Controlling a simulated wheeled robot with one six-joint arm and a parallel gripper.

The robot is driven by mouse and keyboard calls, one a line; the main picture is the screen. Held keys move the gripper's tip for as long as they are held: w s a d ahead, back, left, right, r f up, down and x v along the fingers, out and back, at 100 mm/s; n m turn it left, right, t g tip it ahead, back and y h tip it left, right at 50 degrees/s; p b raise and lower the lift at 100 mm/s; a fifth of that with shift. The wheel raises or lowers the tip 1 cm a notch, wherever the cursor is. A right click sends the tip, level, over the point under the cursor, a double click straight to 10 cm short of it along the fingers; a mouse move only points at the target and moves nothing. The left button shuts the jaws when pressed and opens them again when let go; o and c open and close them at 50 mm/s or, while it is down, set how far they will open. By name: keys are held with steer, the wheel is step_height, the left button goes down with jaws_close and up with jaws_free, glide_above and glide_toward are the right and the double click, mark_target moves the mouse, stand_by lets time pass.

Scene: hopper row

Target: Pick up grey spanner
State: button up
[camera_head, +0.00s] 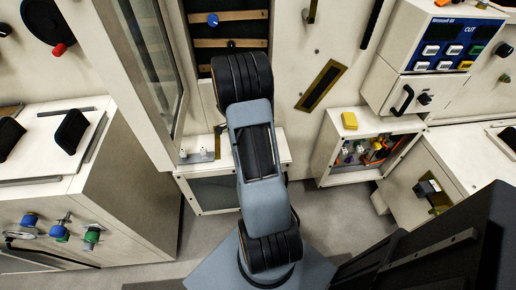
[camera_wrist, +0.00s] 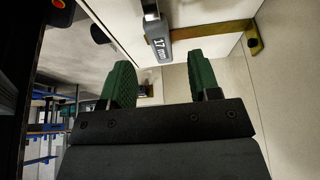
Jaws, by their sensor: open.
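The grey spanner (camera_wrist: 156,42) shows in the wrist view near the top centre, with "17 mm" on its broad lower end. It lies in front of a brass strip on a pale panel, and its upper part is cut off by the picture's edge. My gripper (camera_wrist: 162,78) is open, with its two green fingers apart and nothing between them. The spanner's lower end is above the gap between the fingertips in the picture. I cannot tell how far apart they are in depth. In the head view my arm hides the gripper, and I cannot make out the spanner there.
In the wrist view a brass strip (camera_wrist: 222,33) crosses the pale panel. An open glazed door (camera_head: 150,60) stands left of my arm. Grey floor (camera_head: 335,215) shows at lower right.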

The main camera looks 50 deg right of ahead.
steer(key=shift+x, duration=3)
steer(key=c, duration=1)
steer(key=shift+c, duration=0.2)
